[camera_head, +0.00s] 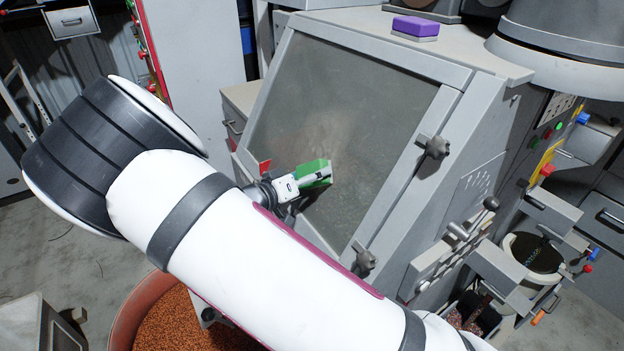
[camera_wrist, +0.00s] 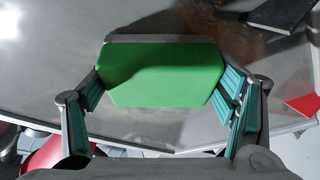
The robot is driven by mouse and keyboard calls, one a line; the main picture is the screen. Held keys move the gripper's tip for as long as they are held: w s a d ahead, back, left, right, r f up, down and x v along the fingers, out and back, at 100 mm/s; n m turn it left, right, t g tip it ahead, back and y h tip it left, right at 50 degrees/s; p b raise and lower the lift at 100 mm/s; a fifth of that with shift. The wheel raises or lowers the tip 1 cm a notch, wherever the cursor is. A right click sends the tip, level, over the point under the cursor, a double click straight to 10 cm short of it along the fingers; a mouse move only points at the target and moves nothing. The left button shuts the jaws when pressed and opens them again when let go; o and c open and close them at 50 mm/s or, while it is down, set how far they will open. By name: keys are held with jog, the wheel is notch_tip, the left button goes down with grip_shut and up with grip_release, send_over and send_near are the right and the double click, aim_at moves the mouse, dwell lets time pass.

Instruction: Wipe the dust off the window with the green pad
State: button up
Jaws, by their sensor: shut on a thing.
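The window (camera_head: 330,110) is a dark, tilted pane in a grey frame on the machine, with a dull film and a paler smudge near its middle. The green pad (camera_head: 315,172) is at the lower middle of the pane. My gripper (camera_head: 310,178) is shut on the green pad. In the wrist view the pad (camera_wrist: 162,75) sits between both fingers, close to the pane (camera_wrist: 60,60). I cannot tell for certain whether it touches the glass. My arm hides the window's lower left part.
A purple pad (camera_head: 415,27) lies on the machine's top. Dark clamp knobs (camera_head: 436,146) stick out from the right frame edge. A red corner piece (camera_head: 265,167) is at the pane's left. A bin of orange granules (camera_head: 190,320) stands below my arm.

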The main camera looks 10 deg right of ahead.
aim_at(339, 162)
jog(key=shift+w+a+f+b, duration=0.1)
jog(key=shift+w+a+b, duration=0.8)
jog(key=shift+w, duration=1.1)
jog(key=shift+w+a+r+b, duration=0.1)
jog(key=shift+w+a+b, duration=0.8)
jog(key=shift+w, duration=1.15)
jog(key=shift+w+a+f+b, duration=0.1)
jog(key=shift+w+a+b, duration=0.5)
jog(key=shift+w+b, duration=1)
jog(key=shift+w+d+r+p, duration=0.3)
jog(key=shift+r+p, duration=0.15)
jog(key=shift+r, duration=0.25)
jog(key=shift+w+d+r+p, duration=0.25)
jog(key=shift+r+p, duration=0.2)
jog(key=shift+r, duration=0.2)
jog(key=shift+s+d+f+p, duration=0.1)
jog(key=shift+s+d+p, duration=0.45)
jog(key=shift+s+p, duration=0.5)
jog(key=shift+s+d+p, duration=0.55)
jog(key=shift+s+p, duration=0.35)
jog(key=shift+s, duration=0.2)
jog(key=shift+s+d+f+p, duration=0.1)
jog(key=shift+s+d+p, duration=0.45)
jog(key=shift+s+p, duration=0.5)
jog(key=shift+s, duration=0.1)
